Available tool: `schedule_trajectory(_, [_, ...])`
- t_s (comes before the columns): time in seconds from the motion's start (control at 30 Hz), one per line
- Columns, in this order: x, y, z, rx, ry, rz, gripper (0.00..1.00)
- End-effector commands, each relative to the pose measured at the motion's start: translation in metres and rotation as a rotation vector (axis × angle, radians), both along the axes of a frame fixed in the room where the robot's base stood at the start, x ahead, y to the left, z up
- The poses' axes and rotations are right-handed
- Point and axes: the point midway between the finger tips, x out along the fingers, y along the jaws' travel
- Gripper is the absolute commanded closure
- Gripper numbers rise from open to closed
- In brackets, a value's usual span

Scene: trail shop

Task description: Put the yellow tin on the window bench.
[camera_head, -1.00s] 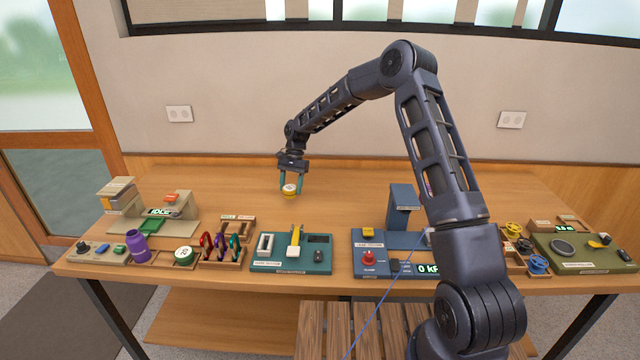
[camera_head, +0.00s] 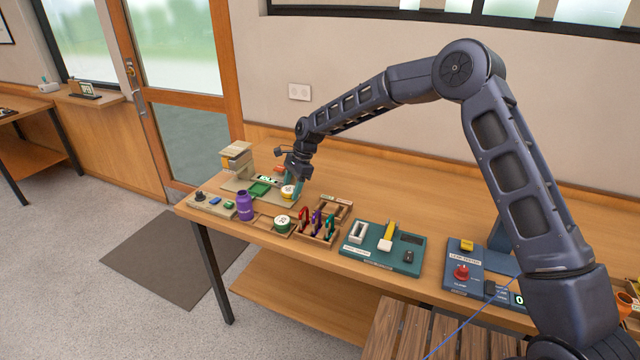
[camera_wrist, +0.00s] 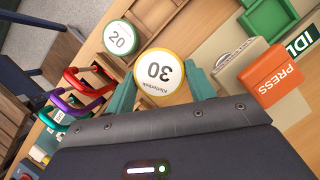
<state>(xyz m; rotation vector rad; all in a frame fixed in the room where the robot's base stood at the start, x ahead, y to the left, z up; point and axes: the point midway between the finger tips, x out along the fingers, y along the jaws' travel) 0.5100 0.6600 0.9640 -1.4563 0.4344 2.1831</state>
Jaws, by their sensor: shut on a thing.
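The yellow tin (camera_head: 288,191), with a white lid marked 30, is held in my gripper (camera_head: 293,187). In the wrist view the tin (camera_wrist: 160,76) sits between the two teal fingers, which are shut on it. It is above the left end of the wooden worktable, close to the beige press station; I cannot tell how high. A wooden ledge (camera_head: 112,101) under the far-left window looks like the window bench. It is far from my gripper and carries small items.
A green-rimmed tin (camera_wrist: 118,38) marked 20 stands in a tray beside a purple bottle (camera_head: 245,205) and a rack of coloured carabiners (camera_head: 317,225). The beige station (camera_head: 237,158) is at the table's left end. Open floor with a dark mat (camera_head: 165,257) lies left, before the door.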

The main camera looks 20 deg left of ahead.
Motion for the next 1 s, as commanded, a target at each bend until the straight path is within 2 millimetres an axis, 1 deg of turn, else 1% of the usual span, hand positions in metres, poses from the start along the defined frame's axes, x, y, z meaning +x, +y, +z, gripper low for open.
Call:
schedule_trajectory(0.03, [-0.015, 0.011, 0.002, 0.001, 0.000, -0.004, 0.72])
schedule_trajectory(0.2, [-0.053, 0.037, 0.005, 0.000, 0.000, -0.036, 0.72])
schedule_trajectory(0.3, [-0.069, 0.048, 0.007, -0.001, 0.000, -0.048, 0.72])
schedule_trajectory(0.4, [-0.079, 0.054, 0.008, 0.000, 0.000, -0.058, 0.72])
schedule_trajectory(0.5, [-0.084, 0.057, 0.008, -0.001, 0.001, -0.062, 0.72])
schedule_trajectory(0.67, [-0.085, 0.058, 0.004, -0.001, 0.001, -0.065, 0.72])
schedule_trajectory(0.87, [-0.084, 0.057, -0.008, -0.002, 0.001, -0.064, 0.72])
schedule_trajectory(1.0, [-0.084, 0.057, -0.022, -0.001, 0.002, -0.064, 0.72])
